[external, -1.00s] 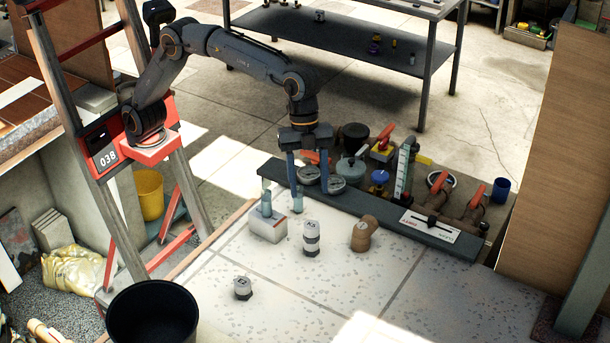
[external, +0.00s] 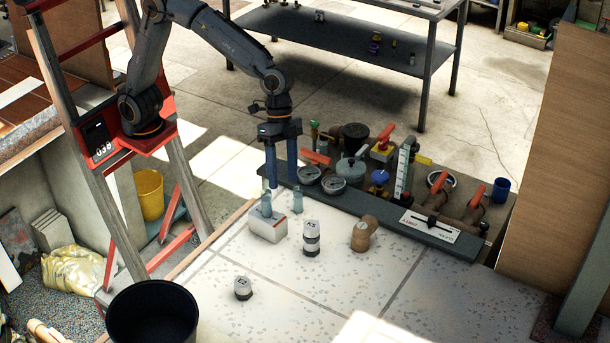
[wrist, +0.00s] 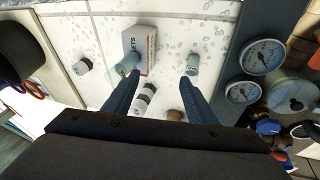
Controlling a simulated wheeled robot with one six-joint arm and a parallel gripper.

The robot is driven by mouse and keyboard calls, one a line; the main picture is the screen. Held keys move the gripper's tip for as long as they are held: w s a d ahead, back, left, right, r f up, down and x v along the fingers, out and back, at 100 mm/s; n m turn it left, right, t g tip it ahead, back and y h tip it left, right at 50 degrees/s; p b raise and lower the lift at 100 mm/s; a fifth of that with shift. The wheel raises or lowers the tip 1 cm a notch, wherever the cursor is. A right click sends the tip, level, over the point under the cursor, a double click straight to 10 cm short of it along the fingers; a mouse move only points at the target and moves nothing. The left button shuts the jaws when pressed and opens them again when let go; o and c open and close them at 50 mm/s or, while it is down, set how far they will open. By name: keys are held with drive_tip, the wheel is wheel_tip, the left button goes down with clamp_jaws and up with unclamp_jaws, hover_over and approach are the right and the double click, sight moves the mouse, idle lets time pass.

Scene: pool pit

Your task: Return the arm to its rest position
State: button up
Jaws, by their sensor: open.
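My gripper (external: 281,184) points down with its two blue fingers apart and nothing between them. In the external view it hangs near the rear edge of the tiled surface (external: 340,290), above and behind a white box (external: 268,229). A teal bottle (external: 266,205) is at that box, and another teal bottle (external: 297,200) stands just right of it. In the wrist view the open fingertips (wrist: 156,78) show with the white box (wrist: 146,42) between and beyond them. My arm is bent, its elbow raised beside the red ladder.
A fixture board with gauges (external: 333,184), valves and pipes lies to the gripper's right. A grey-white cylinder stack (external: 311,238), a brown pipe elbow (external: 364,233) and a small cylinder (external: 243,288) stand on the tiles. A black bucket (external: 152,318) is at front left.

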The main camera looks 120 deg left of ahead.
drive_tip(key=shift+n+g+y, duration=0.5)
drive_tip(key=shift+n+y, duration=0.2)
drive_tip(key=shift+y, duration=0.2)
drive_tip(key=s+a+f, duration=0.1)
drive_tip(key=s+f, duration=0.2)
drive_tip(key=s, duration=0.1)
drive_tip(key=s+a+f+b, duration=0.1)
drive_tip(key=s+f, duration=0.3)
drive_tip(key=s+f+b, duration=0.1)
drive_tip(key=s+f, duration=0.3)
drive_tip(key=shift+a, duration=0.4)
drive_tip(key=s+a+f+b, duration=0.1)
drive_tip(key=s+f, duration=0.3)
drive_tip(key=s, duration=0.3)
drive_tip(key=s+a+f+g+y, duration=0.1)
drive_tip(key=s+f, duration=0.4)
drive_tip(key=s, duration=0.3)
drive_tip(key=shift+s+a+f+y+b, duration=0.25)
drive_tip(key=shift+f+y+b, duration=0.05)
drive_tip(key=shift+b, duration=0.1)
